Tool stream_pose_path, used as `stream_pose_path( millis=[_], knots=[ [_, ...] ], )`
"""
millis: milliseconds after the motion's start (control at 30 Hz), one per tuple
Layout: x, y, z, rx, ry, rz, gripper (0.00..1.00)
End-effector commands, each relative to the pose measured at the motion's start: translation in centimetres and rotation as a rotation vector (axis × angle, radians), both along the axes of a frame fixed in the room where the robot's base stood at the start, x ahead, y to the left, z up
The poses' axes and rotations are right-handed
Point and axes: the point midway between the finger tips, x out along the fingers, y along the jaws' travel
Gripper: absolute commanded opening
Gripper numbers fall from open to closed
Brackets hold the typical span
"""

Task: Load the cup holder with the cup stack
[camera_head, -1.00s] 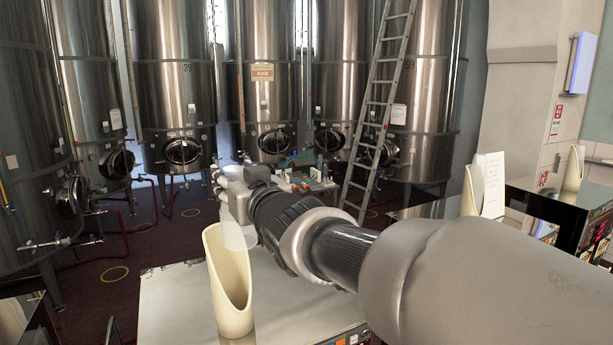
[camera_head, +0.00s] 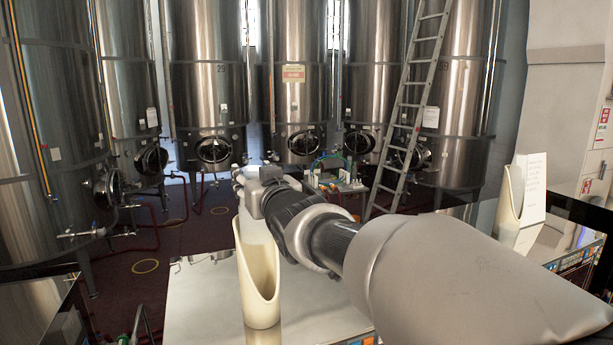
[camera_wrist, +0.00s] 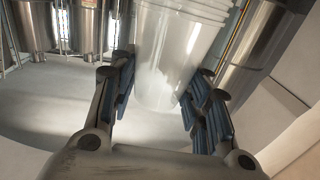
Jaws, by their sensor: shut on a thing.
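The cup holder (camera_head: 259,285) is a tall cream tube with a slanted, cut-away mouth, standing upright on a shiny metal top. My gripper (camera_head: 243,186) is just above the holder's upper rim and partly behind it. In the wrist view, my gripper (camera_wrist: 160,100) is shut around the cup stack (camera_wrist: 172,50), several translucent white nested cups with their rims toward the top of the picture.
The metal counter top (camera_head: 195,300) has free room left of the holder. A second cream holder (camera_head: 507,205) with a white paper sheet (camera_head: 531,187) stands on another unit at right. Large steel tanks (camera_head: 303,70) and a leaning ladder (camera_head: 408,110) are farther back.

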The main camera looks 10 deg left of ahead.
Motion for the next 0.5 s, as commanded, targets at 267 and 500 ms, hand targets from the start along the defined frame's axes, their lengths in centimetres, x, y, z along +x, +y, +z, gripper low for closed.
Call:
stream_pose_path(
  millis=[267, 500],
  knots=[
    [0.0, 0.1, -2.5, 0.001, -0.001, 0.0, 0.0],
    [0.1, 0.1, -4.5, 0.001, -0.001, 0.0, 0.0]
  ],
)
